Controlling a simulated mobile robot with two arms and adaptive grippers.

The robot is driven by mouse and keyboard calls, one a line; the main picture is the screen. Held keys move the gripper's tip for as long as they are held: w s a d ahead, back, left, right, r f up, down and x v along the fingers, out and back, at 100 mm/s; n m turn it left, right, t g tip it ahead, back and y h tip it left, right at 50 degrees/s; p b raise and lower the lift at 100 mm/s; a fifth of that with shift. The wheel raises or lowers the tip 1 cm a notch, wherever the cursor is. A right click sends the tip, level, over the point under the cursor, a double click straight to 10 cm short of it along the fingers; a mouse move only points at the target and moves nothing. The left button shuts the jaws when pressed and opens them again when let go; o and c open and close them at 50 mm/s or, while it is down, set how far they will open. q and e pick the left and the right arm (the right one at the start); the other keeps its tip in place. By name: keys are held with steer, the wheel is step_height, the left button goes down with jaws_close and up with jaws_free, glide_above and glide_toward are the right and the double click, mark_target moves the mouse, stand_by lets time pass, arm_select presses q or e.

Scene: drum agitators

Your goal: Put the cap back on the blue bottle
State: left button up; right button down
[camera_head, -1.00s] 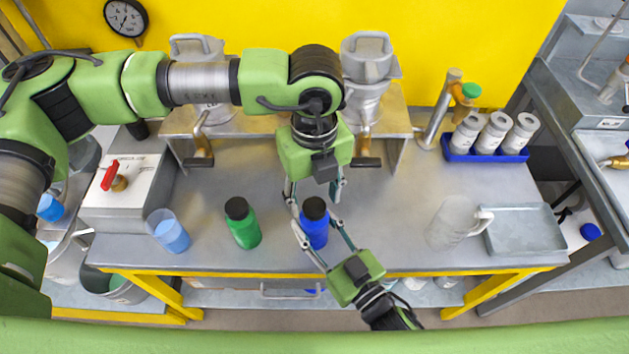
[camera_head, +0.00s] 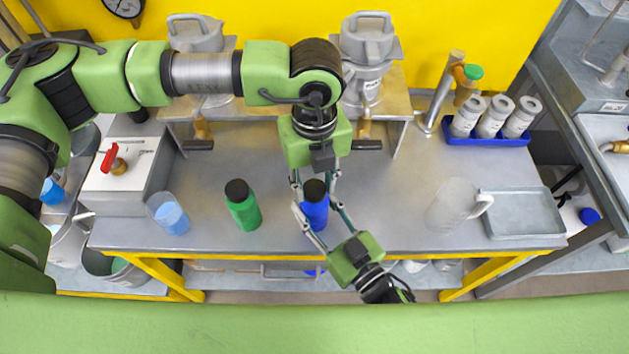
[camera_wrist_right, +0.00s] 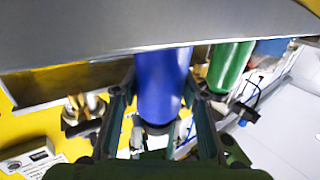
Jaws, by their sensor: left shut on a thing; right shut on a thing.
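The blue bottle (camera_head: 316,214) stands upright near the front of the grey table, with the black cap (camera_head: 314,188) at its top. My left gripper (camera_head: 315,184) reaches down from above and is shut on the cap. My right gripper (camera_head: 318,210) comes in from the front and is shut on the bottle's body. In the right wrist view the blue bottle (camera_wrist_right: 162,85) hangs upside down in the picture between the two fingers, its dark top end low in the frame. Whether the cap is threaded on cannot be seen.
A green bottle (camera_head: 243,210) with a black cap stands to the left, and a beaker of blue liquid (camera_head: 170,216) beyond it. A clear jug (camera_head: 454,205) and a grey tray (camera_head: 523,214) are on the right. Drum agitators and a blue rack (camera_head: 487,140) stand behind.

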arm_select(q)
steer(key=m, duration=1.1)
steer(key=shift+m, duration=0.3)
steer(key=m, duration=1.3)
steer(key=shift+m, duration=0.3)
steer(key=m, duration=0.8)
steer(key=shift+w, duration=0.1)
steer(key=o, duration=1.3)
